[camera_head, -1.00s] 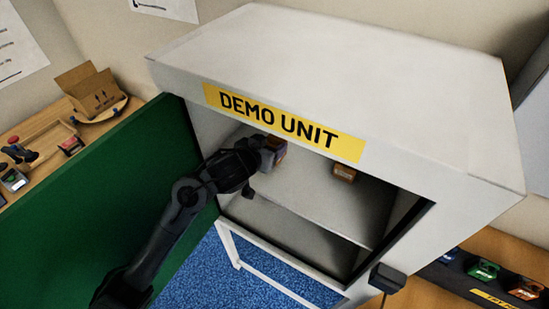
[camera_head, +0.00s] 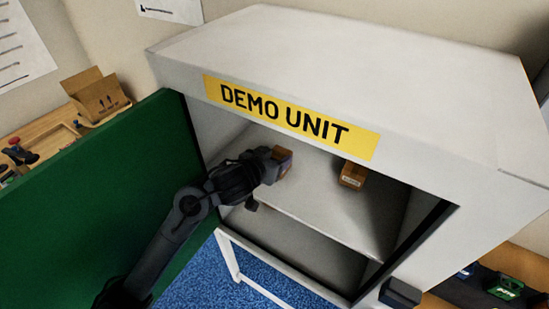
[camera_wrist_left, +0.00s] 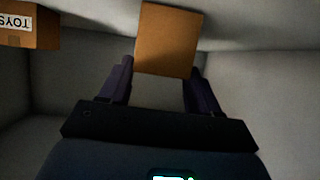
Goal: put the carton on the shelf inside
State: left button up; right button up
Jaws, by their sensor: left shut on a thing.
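A small brown carton (camera_head: 284,157) is inside the cabinet marked DEMO UNIT (camera_head: 360,75). My left gripper (camera_head: 272,166) reaches in through the open front and is shut on this carton. In the left wrist view the carton (camera_wrist_left: 167,40) sits between the two fingers of the gripper (camera_wrist_left: 162,72). The carton is over the left part of the light grey shelf (camera_head: 315,190); I cannot tell whether it touches the shelf. My right gripper is not in view.
A second carton (camera_head: 352,174) stands on the shelf to the right; in the left wrist view this carton (camera_wrist_left: 28,25) reads TOYS. The green door (camera_head: 90,200) stands open at the left. A dark block (camera_head: 400,292) is at the cabinet's lower right. Shelf between the cartons is clear.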

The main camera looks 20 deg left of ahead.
pick_arm(q)
jog(key=shift+f, duration=0.15)
jog(key=o, duration=1.1)
jog(key=shift+r, duration=0.25)
jog(key=d+p+v, duration=0.1)
jog(key=p+v, duration=0.4)
jog(key=v, duration=0.5)
jog(key=s+f+g, duration=0.3)
jog(key=s+f, duration=0.4)
jog(key=s, duration=0.1)
jog(key=s+a+f+g, duration=0.1)
jog(key=s+f+g, duration=0.2)
jog(key=s+f, duration=0.4)
jog(key=s+f+g+y, duration=0.1)
jog(key=s+f+g, duration=0.2)
jog(key=s+f, duration=0.4)
jog(key=shift+s+a+f+m, duration=0.15)
jog(key=shift+s, duration=0.6)
jog(key=shift+s+a+f+m, duration=0.1)
jog(key=shift+s, duration=0.65)
jog(key=shift+s+a+f+m, duration=0.15)
jog(key=shift+s, duration=0.6)
